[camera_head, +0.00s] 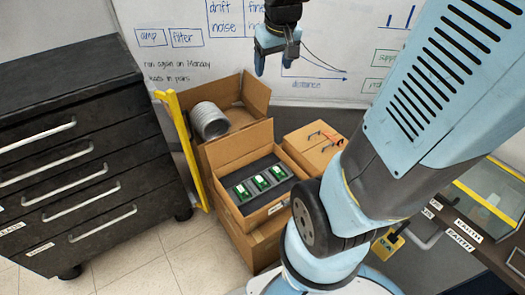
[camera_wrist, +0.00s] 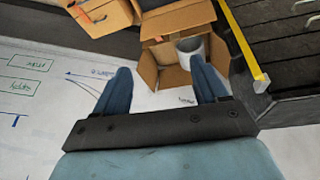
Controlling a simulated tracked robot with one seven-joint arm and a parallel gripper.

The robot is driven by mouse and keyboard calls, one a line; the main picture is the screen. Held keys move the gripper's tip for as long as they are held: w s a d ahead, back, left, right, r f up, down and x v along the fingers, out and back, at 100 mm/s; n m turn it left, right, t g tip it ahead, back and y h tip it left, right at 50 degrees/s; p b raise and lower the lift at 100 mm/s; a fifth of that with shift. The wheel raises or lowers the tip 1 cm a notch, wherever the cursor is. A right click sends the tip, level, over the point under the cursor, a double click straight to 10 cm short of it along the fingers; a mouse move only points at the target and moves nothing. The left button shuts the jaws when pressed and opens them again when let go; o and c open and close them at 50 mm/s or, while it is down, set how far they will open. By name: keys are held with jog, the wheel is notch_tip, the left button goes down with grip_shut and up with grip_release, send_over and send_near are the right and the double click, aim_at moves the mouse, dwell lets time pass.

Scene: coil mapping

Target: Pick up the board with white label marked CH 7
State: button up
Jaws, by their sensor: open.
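Three small green boards with pale labels sit in a row in a dark insert inside an open cardboard box (camera_head: 234,211). They are the left board (camera_head: 242,190), the middle board (camera_head: 261,182) and the right board (camera_head: 278,173). The label writing is too small to read, so I cannot tell which is CH 7. My gripper (camera_head: 277,62) is raised in front of the whiteboard, above and behind the boxes, apart from the boards. In the wrist view my gripper (camera_wrist: 164,88) has its blue fingers wide apart with nothing between them. The boards do not show there.
Behind is an open box (camera_head: 256,94) holding a grey coil (camera_head: 208,120). A closed box (camera_head: 309,145) with dark handles stands to the right. A yellow-edged upright (camera_head: 182,140) and black drawer cabinet (camera_head: 75,150) stand left. My arm fills the right side.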

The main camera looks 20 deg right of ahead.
jog(key=w+d+f+g, duration=0.1)
jog(key=w+d+f, duration=0.2)
jog(key=w+f, duration=0.45)
jog(key=n+g, duration=0.2)
jog(key=g, duration=0.1)
send_over(278, 172)
notch_tip(278, 172, down, 37)
jog(key=shift+y, duration=0.3)
jog(key=f, duration=0.5)
jog(key=s+f, duration=0.1)
jog(key=f, duration=0.2)
jog(key=shift+d+f, duration=0.15)
jog(key=shift+f, duration=0.2)
jog(key=shift+w+f, duration=0.15)
jog(key=shift+f, duration=0.8)
jog(key=shift+w+f, duration=0.2)
jog(key=shift+f, duration=0.7)
jog(key=shift+w+f, duration=0.15)
jog(key=shift+f, duration=0.8)
jog(key=shift+c, duration=0.4)
jog(key=c, duration=0.7)
jog(key=shift+r, duration=0.1)
jog(key=shift+c, duration=0.2)
